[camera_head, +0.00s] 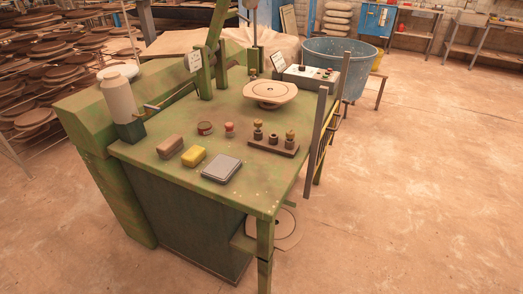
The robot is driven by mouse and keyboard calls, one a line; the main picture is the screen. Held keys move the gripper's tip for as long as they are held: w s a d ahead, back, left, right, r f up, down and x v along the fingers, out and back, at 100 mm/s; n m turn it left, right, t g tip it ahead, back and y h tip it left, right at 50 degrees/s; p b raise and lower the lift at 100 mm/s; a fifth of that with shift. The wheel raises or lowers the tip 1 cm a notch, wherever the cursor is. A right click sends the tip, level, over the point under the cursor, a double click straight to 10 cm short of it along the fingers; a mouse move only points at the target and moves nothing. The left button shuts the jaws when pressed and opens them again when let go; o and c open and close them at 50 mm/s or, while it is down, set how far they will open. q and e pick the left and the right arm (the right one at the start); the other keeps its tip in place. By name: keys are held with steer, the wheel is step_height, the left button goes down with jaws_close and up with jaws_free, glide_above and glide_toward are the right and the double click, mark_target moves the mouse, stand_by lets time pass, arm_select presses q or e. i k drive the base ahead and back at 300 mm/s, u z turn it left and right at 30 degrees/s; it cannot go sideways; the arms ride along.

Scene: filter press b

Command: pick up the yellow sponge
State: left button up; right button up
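A yellow sponge (193,156) lies on the green table top (245,183) of the press, near its front left part. It sits between a brown block (170,146) on its left and a grey flat scale-like device (221,169) on its right, apart from both. Nothing covers the sponge. Neither of my grippers shows in the head view.
A small round tin (205,128), a red knob-like object (229,129) and a dark rack with weights (273,142) stand behind the sponge. A pale bottle (119,98) is at the left. Metal uprights (316,142) edge the right side. Open floor (430,190) lies right.

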mark_target(192, 158)
steer(key=z, duration=0.2)
steer(key=i, duration=1)
steer(key=z, duration=0.05)
